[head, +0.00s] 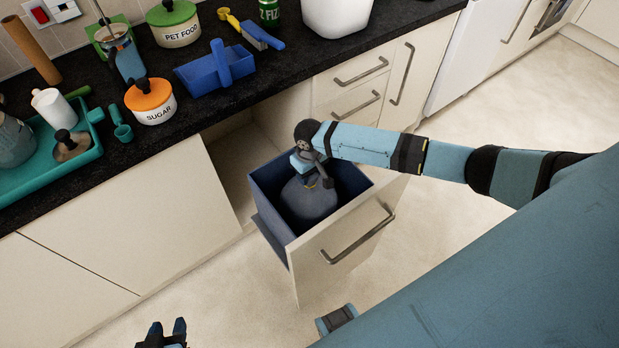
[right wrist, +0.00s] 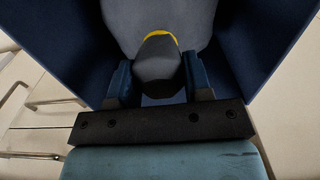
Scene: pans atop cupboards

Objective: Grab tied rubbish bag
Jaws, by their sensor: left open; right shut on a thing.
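A dark grey rubbish bag (head: 308,203) sits inside a blue bin (head: 262,185) in the pulled-out drawer. In the right wrist view the bag (right wrist: 190,18) has a yellow tie (right wrist: 160,35) around its neck. My right gripper (head: 322,182) reaches down into the bin and is shut on the bag's gathered top; the right wrist view shows the grey top (right wrist: 158,65) between its two fingers. My left gripper (head: 163,335) is open and empty at the bottom of the head view, low over the floor and away from the bin.
The drawer front (head: 345,245) with its bar handle stands out into the floor space. The black worktop (head: 190,110) behind holds a sugar jar (head: 151,103), a pet food jar (head: 175,26), a blue caddy (head: 214,70) and a teal tray (head: 40,175). Floor to the right is clear.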

